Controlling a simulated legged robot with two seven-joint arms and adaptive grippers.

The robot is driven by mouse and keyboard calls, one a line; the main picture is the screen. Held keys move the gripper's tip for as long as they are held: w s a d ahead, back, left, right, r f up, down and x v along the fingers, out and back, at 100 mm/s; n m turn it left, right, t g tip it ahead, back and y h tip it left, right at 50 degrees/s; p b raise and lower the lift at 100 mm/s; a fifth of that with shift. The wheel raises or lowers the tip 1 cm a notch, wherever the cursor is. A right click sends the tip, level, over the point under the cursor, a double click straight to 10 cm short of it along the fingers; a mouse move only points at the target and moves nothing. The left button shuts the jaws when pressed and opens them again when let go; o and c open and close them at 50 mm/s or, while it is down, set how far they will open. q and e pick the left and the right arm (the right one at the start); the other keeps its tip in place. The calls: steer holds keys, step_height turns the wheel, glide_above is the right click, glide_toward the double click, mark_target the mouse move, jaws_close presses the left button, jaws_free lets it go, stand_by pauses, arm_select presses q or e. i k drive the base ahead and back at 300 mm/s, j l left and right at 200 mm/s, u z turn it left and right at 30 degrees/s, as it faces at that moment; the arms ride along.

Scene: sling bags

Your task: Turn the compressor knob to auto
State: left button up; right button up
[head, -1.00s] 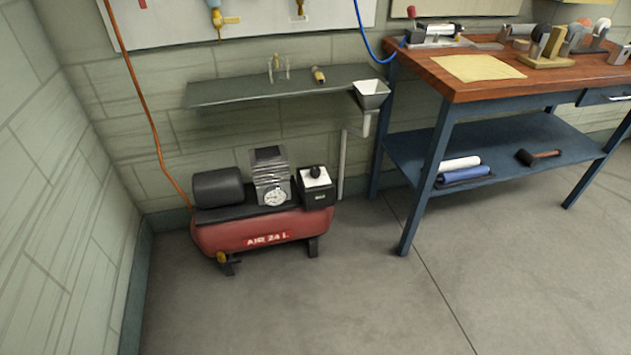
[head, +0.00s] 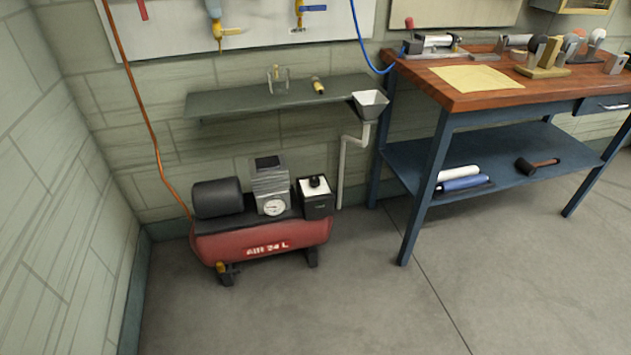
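A red air compressor (head: 263,240) marked "AIR 24 L" stands on the floor by the back wall, left of the workbench. A black motor cylinder (head: 217,198), a grey finned block with a round white gauge (head: 274,207), and a black switch box (head: 318,205) sit on top of it. The black compressor knob (head: 314,182) is on the white top of the switch box. Its setting and any labels are too small to read. Neither of my grippers shows in the head view.
A workbench (head: 455,98) with a blue frame and lower shelf stands to the right. A grey wall shelf (head: 235,104) hangs above the compressor, with a funnel (head: 369,102) and pipe at its right end. An orange hose (head: 142,110) runs down to the compressor. The floor (head: 340,310) in front is clear.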

mark_target(314, 181)
steer(key=i+u, duration=0.25)
steer(key=i, duration=0.25)
steer(key=i+l+u, duration=0.2)
steer(key=i, duration=0.3)
steer(key=i+l+u, duration=0.25)
steer(key=i, duration=0.25)
steer(key=i+l+u, duration=0.25)
steer(key=i, duration=0.25)
